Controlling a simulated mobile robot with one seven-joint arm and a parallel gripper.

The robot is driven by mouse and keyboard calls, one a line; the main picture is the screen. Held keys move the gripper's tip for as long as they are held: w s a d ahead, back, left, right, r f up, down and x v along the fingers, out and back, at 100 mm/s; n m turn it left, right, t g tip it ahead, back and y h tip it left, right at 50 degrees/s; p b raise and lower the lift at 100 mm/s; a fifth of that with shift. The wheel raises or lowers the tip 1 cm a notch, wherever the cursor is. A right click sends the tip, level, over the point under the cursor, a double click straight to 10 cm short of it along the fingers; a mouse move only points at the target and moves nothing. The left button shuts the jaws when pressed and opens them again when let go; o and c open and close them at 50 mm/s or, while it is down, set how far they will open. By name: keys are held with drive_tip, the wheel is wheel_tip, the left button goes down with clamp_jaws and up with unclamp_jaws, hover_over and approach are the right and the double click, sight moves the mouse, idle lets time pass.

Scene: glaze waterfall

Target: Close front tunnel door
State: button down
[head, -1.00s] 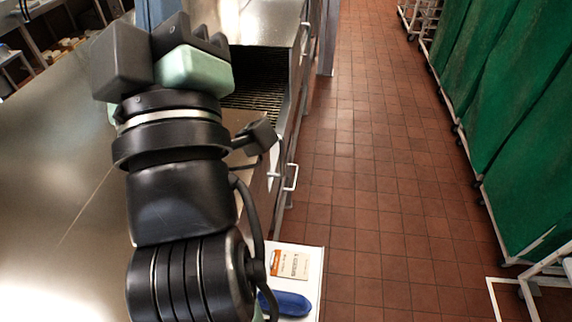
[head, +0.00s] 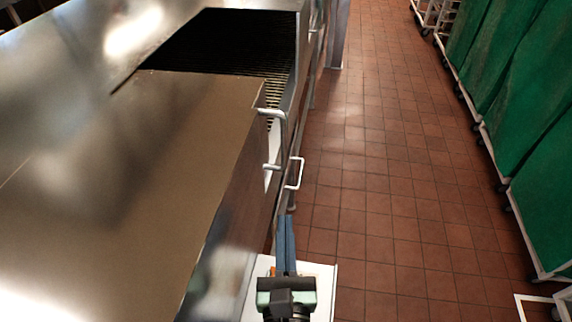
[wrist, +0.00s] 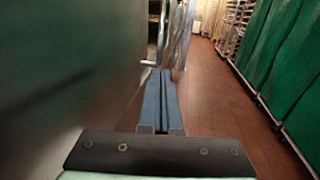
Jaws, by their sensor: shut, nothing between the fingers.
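The stainless steel tunnel machine fills the left of the head view. Its opening (head: 225,45) is dark, with conveyor slats showing at the right edge. A metal handle (head: 284,130) stands at the right edge of the broad panel (head: 140,160) in front of the opening. I cannot tell for certain which panel is the front tunnel door. My gripper (head: 286,217) is low at the machine's right side, below the handles and apart from them. Its blue fingers are shut together and empty, pointing forward. They also show in the wrist view (wrist: 160,72), beside the blurred metal side.
A second, pale handle (head: 297,172) sits lower on the machine's side. A white surface (head: 322,285) lies under my gripper. The tiled floor aisle (head: 380,160) is open to the right. Green-covered racks (head: 500,90) line the far right.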

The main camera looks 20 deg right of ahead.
drive_tip(key=p, duration=0.3)
approach(284, 156)
drive_tip(key=x, duration=0.6)
drive_tip(key=shift+w+d, duration=0.2)
drive_tip(key=shift+w, duration=0.15)
drive_tip(key=shift+w, duration=0.1)
